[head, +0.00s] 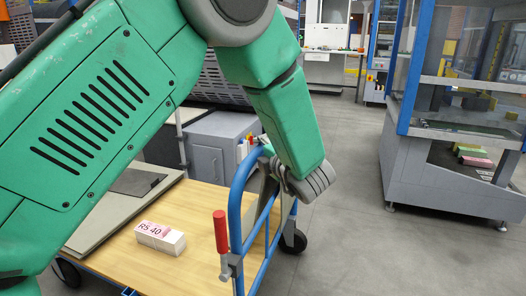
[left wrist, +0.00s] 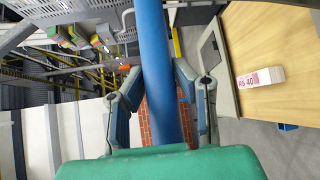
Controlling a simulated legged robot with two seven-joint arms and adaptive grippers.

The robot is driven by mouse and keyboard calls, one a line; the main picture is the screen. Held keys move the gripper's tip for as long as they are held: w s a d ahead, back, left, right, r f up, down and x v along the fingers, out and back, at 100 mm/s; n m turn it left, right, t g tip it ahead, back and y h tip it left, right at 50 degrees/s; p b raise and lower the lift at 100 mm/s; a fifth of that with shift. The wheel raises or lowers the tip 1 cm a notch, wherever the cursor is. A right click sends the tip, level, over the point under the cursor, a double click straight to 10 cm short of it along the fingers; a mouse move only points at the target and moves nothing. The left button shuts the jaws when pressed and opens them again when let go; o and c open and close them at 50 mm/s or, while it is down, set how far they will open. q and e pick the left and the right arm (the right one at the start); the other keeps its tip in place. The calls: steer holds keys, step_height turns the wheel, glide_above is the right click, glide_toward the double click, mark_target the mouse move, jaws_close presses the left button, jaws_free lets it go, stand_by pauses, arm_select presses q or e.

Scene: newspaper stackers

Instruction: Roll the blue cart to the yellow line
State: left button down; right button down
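The blue cart has a light wooden deck (head: 205,200), dark wheels and a blue tubular handle frame (head: 238,205) at its right end. A red-gripped lever (head: 221,232) is on the frame. My left gripper (head: 275,170) is at the handle, pointing down toward it, its fingers partly hidden by the arm. In the left wrist view a blue bar (left wrist: 162,80) runs between the two fingers of my left gripper (left wrist: 160,75). Gaps show beside the bar, so it looks open around it. My right gripper is not in view. I cannot make out the yellow floor line.
A white block marked RS 40 (head: 160,238) and a grey board (head: 110,215) lie on the deck. A grey cabinet (head: 210,150) stands behind the cart. A large grey machine with blue posts (head: 440,170) stands at the right. Grey floor (head: 345,220) between is clear.

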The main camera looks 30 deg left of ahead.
arm_select(q)
steer(key=shift+w+d+f, duration=0.1)
steer(key=shift+d, duration=0.55)
steer(key=shift+w+d+f, duration=0.1)
steer(key=shift+d, duration=0.5)
steer(key=c, duration=1.3)
jaws_free()
steer(key=shift+r, duration=0.1)
steer(key=shift+d, duration=0.1)
steer(key=v, duration=1.2)
